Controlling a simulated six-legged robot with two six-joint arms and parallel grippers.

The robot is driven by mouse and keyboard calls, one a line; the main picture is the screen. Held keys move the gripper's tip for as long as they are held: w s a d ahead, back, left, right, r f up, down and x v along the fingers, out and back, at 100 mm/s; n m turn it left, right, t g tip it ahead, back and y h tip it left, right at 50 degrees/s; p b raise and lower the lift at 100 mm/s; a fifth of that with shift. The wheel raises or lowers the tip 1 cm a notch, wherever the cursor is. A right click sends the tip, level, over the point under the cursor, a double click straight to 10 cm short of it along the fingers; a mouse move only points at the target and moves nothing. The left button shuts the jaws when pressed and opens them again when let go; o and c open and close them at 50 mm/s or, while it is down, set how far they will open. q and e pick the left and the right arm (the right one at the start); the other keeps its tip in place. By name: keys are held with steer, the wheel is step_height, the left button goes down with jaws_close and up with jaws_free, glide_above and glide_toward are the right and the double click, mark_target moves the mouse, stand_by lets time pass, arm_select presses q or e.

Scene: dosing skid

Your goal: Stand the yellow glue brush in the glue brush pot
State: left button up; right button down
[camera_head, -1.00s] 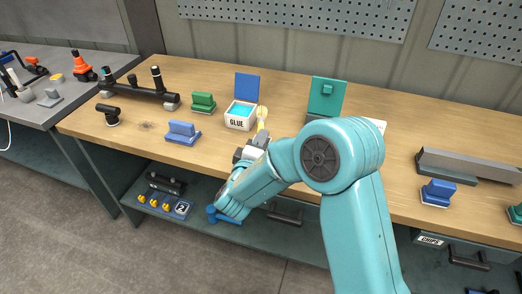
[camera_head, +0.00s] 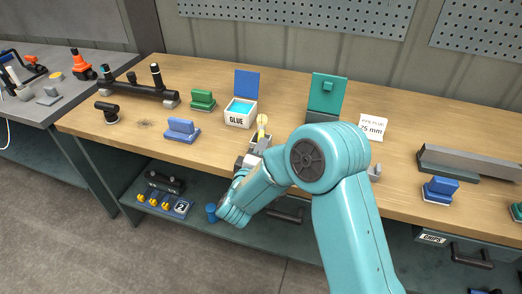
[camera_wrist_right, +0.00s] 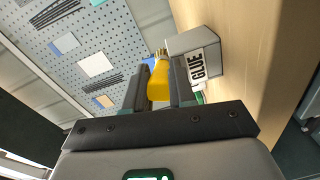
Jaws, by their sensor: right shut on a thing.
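The yellow glue brush (camera_head: 262,121) is held by my right gripper (camera_head: 258,148), which also shows in the wrist view (camera_wrist_right: 160,82). There the brush's yellow handle (camera_wrist_right: 159,82) sits between the two fingers. In the head view the brush stands roughly upright just right of the white box marked GLUE (camera_head: 239,119), apart from it in the picture. The box is open on top and shows cyan inside. It also shows in the wrist view (camera_wrist_right: 203,62), beyond the fingers to the right. My left gripper is not in view.
A blue panel (camera_head: 247,84) stands behind the glue box. A green block (camera_head: 203,99) and a blue block (camera_head: 182,130) are to its left, a teal stand (camera_head: 326,96) to its right. A small white card (camera_head: 373,128) is farther right.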

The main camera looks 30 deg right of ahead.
steer(key=shift+w+f, duration=0.1)
steer(key=shift+f, duration=0.1)
steer(key=c, duration=0.9)
jaws_free()
steer(key=shift+c, duration=0.2)
steer(key=shift+r, duration=0.1)
